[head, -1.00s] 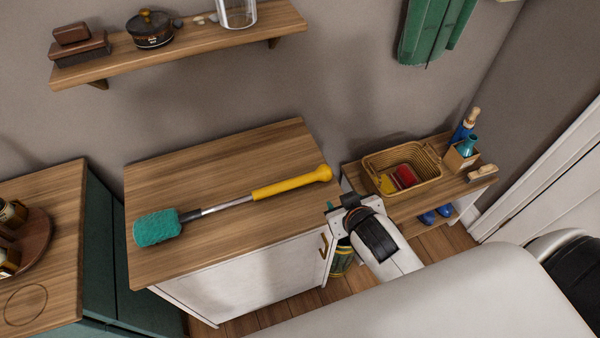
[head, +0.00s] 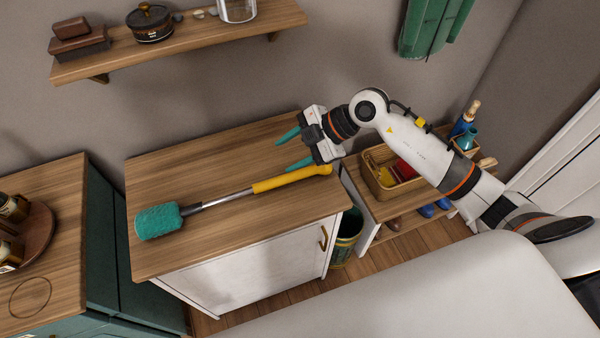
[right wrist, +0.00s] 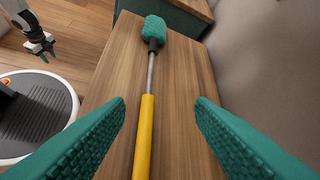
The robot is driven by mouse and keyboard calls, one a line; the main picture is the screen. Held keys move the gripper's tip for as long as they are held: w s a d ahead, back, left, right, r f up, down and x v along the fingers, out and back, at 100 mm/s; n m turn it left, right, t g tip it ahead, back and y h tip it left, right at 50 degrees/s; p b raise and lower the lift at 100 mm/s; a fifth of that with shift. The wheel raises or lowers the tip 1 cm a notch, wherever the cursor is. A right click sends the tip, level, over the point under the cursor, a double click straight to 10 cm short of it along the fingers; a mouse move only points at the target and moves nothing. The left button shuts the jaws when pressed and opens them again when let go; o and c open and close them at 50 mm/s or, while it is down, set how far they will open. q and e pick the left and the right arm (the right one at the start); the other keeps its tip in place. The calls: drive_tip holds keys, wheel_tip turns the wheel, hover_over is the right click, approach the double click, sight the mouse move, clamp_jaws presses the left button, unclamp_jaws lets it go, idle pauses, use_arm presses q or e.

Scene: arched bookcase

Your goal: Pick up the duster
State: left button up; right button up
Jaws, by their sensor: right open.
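The duster has a teal fluffy head (head: 159,221), a metal shaft and a yellow handle (head: 285,181). It lies on the wooden top of a white cabinet (head: 215,170), head to the left. My right gripper (head: 282,157) is open and empty, above the top's right rear part, just behind the handle in the head view. In the right wrist view the yellow handle (right wrist: 144,135) runs between the open teal fingers, nearer the left one, with no visible contact. My left gripper (right wrist: 38,46) shows small at the upper left there; its jaw state is unclear.
A wall shelf (head: 190,42) with a pot and brushes hangs behind the cabinet. A wicker basket (head: 385,183) stands on a low bench at the right, beneath my right arm. A green cabinet (head: 100,240) stands at the left. The cabinet top around the duster is clear.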

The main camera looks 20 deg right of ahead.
drive_tip(key=d+f+m+g+h, duration=0.1)
drive_tip(key=d+f+m+h, duration=0.2)
drive_tip(key=d, duration=0.5)
drive_tip(key=n+h+p, duration=0.1)
hover_over(303, 171)
drive_tip(key=s+d, duration=0.2)
drive_tip(key=f, duration=0.5)
drive_tip(key=shift+w+a+f, duration=0.2)
drive_tip(key=shift+w+f, duration=0.05)
drive_tip(key=shift+f, duration=0.05)
drive_tip(key=shift+w+d+p+x, duration=0.15)
drive_tip(key=shift+p+x, duration=0.25)
drive_tip(key=shift+x, duration=0.9)
drive_tip(key=shift+w+d+p+x, duration=0.15)
drive_tip(key=shift+p+x, duration=0.2)
drive_tip(key=shift+x, duration=1)
drive_tip(key=shift+s, duration=0.1)
clamp_jaws()
